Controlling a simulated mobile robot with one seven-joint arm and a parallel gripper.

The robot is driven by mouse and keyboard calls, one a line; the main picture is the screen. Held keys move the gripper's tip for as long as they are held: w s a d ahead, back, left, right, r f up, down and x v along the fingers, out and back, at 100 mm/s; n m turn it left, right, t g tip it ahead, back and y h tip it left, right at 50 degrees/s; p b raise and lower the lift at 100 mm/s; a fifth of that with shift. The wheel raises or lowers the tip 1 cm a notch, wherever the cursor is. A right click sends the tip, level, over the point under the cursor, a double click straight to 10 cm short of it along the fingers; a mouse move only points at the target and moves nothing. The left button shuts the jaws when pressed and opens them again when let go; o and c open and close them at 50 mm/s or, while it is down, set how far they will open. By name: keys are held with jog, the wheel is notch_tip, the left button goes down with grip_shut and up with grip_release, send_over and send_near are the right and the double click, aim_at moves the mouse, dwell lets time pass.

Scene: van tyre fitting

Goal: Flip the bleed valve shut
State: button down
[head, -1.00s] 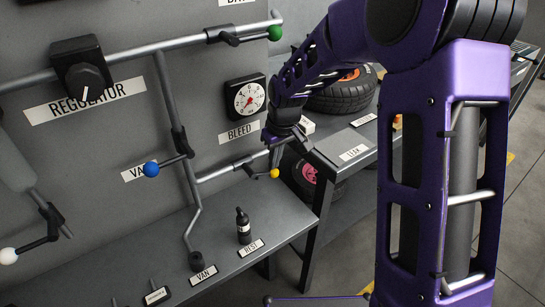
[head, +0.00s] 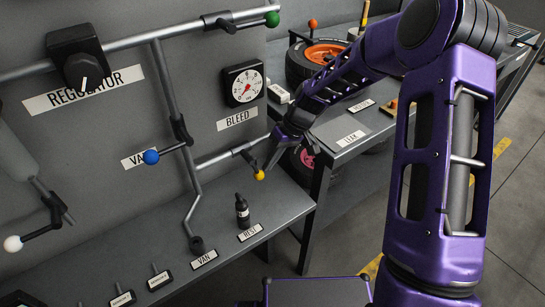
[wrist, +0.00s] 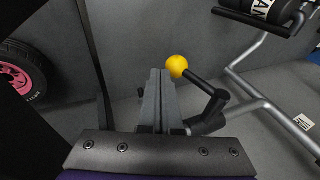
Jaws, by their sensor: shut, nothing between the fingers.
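The bleed valve is a dark lever with a yellow ball (head: 259,175) on a pipe below the BLEED label (head: 237,119). Its lever slants down and right in the head view. In the wrist view the yellow ball (wrist: 177,66) is just right of my fingertips, and its dark arm (wrist: 204,83) runs to the valve body on the pipe. My gripper (head: 270,166) is shut and empty, pointing down beside the ball. It also shows in the wrist view (wrist: 158,78). I cannot tell whether the fingers touch the ball.
A pressure gauge (head: 243,84) is above the valve. Blue (head: 151,157), green (head: 272,19) and white (head: 13,243) ball levers are on other pipes. A small black bottle (head: 242,211) stands on the shelf below. A bench with a tyre (head: 310,67) is behind my arm.

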jog(key=shift+s+a+f+b, duration=0.4)
jog(key=shift+a+f, duration=0.15)
jog(key=shift+f, duration=0.25)
dwell(0.4)
jog(key=s+p+v, duration=0.1)
jog(key=p+v, duration=0.1)
jog(key=v, duration=1.5)
jog(key=shift+w+r, duration=0.15)
jog(key=shift+w, duration=0.3)
